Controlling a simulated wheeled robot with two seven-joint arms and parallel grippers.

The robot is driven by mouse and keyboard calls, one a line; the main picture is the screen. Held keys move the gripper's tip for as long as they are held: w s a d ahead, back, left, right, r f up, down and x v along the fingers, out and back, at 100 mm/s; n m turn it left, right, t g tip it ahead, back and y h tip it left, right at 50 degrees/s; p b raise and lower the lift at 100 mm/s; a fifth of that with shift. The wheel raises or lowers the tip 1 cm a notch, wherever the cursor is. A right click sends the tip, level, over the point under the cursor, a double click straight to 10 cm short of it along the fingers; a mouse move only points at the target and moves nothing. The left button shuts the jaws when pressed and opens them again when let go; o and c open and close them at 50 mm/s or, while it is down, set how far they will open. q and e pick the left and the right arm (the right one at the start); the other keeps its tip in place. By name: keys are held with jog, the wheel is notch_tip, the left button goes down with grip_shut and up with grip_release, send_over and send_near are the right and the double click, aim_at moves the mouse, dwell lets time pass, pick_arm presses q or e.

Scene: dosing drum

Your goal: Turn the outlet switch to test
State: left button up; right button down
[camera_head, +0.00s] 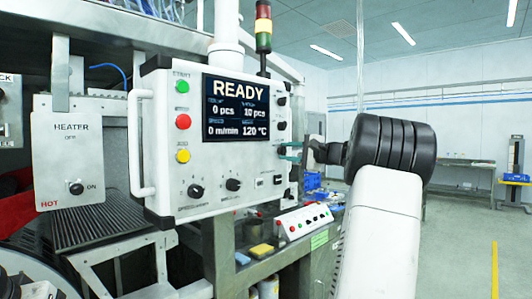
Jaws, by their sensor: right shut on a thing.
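A white control panel (160,80) stands at the centre-left, with a dark screen (240,107) reading READY. A column of small black knobs runs down its right edge, including an upper knob (282,101) and one below it (282,126). My right gripper (290,151) reaches in from the right and is shut on a small knob low in this column. The jaws hide most of that knob, so its pointing direction cannot be seen. The labels are too small to read, so I cannot tell which knob is the outlet switch. My left gripper is not in view.
Green (182,87), red (183,121) and yellow (183,156) buttons line the panel's left side. Larger dials (195,191) sit along its bottom. A heater box (70,150) is at the left. A small switch box (308,220) sits below the panel. Open floor lies at the right.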

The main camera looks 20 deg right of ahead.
jog(key=shift+f+m, duration=0.1)
jog(key=shift+m, duration=1.9)
jog(key=c, duration=1.1)
grip_release()
jog(key=shift+o, duration=0.2)
jog(key=v, duration=0.8)
